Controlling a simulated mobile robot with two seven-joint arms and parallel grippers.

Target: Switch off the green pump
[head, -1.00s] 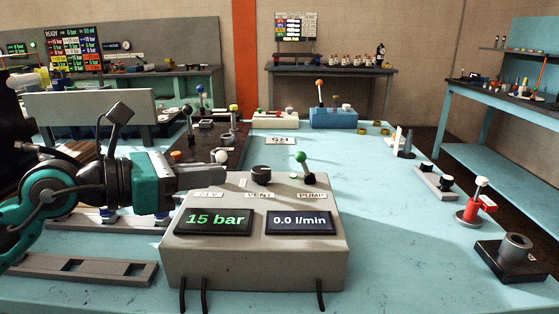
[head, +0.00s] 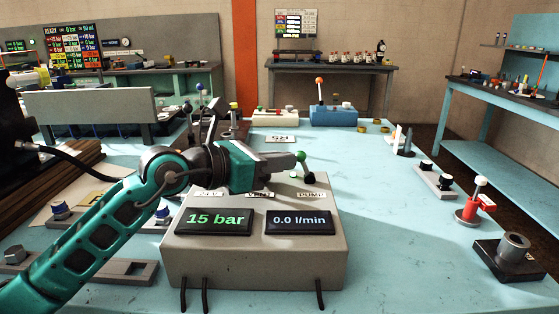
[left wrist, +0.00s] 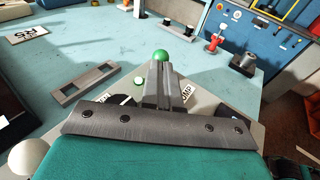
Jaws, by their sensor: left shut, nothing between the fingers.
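The grey pump box (head: 255,263) stands on the near side of the table, its displays reading 15 bar and 0.0 l/min. The PUMP lever with a green ball knob (head: 301,156) rises from its top right and leans slightly left. My left gripper (head: 295,162) is shut and empty, reaching from the left over the box, with its fingertips right at the knob. In the left wrist view the green knob (left wrist: 161,56) shows just beyond the closed fingers (left wrist: 160,72). I cannot tell whether they touch. My arm hides the box's VENT knob in the head view. My right gripper is not in view.
A blue box with an orange-knobbed lever (head: 333,117) and a white box (head: 274,119) stand farther back. A red valve (head: 470,208) and a dark block with a metal socket (head: 510,257) stand at the right.

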